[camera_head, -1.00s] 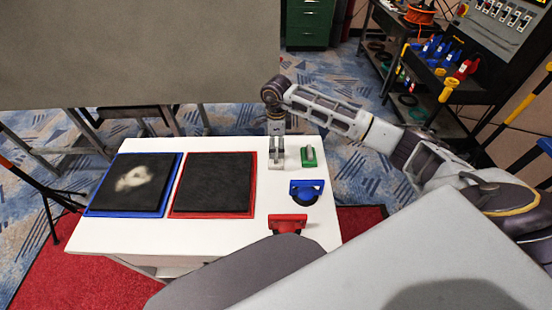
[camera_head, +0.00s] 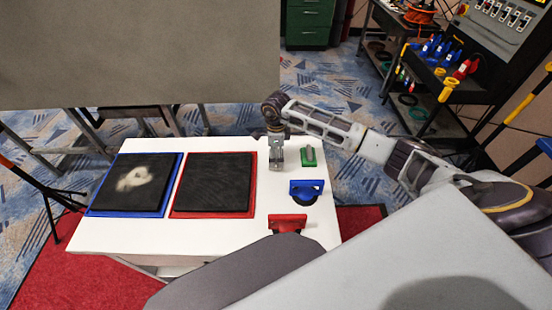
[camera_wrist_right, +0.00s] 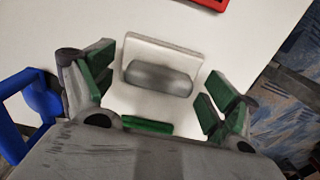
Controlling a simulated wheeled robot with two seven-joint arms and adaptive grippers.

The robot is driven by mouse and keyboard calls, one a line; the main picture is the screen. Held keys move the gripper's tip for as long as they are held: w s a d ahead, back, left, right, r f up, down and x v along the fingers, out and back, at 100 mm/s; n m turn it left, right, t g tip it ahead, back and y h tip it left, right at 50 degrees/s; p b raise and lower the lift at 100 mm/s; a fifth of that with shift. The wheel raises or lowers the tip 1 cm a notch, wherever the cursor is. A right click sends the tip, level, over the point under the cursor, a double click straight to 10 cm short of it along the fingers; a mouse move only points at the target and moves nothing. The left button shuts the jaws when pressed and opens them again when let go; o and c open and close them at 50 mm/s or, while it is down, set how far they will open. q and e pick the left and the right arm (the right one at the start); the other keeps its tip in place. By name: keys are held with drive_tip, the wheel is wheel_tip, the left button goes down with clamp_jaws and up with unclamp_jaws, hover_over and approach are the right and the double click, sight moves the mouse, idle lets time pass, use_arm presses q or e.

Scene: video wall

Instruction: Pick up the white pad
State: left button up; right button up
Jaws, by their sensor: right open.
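The white pad (camera_wrist_right: 133,52) with a grey rounded handle (camera_wrist_right: 158,78) lies on the white table in the right wrist view. My right gripper (camera_wrist_right: 157,92) is open, its green-lined fingers to either side of the pad and handle, with nothing held. In the head view my right gripper (camera_head: 276,157) points down over the table's far right part and hides most of the pad. Whether the fingers have reached the pad's height is hard to tell. My left gripper is not in view.
The white table (camera_head: 230,235) holds black panels in a blue tray (camera_head: 166,208) and a red tray (camera_head: 210,215), the first with a pale smudge. A green pad (camera_head: 309,157), a blue-handled item (camera_head: 307,187) and a red-handled item (camera_head: 287,221) stand along the right side.

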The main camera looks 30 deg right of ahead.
sight(276, 153)
idle(0.3)
drive_tip(key=c, duration=1.1)
drive_tip(key=shift+r, duration=0.1)
drive_tip(key=shift+r+b, duration=0.3)
drive_tip(key=shift+r, duration=4.65)
drive_tip(key=o, duration=0.3)
drive_tip(key=shift+c, duration=1.1)
drive_tip(key=shift+a+n, duration=0.1)
drive_tip(key=shift+n, duration=0.2)
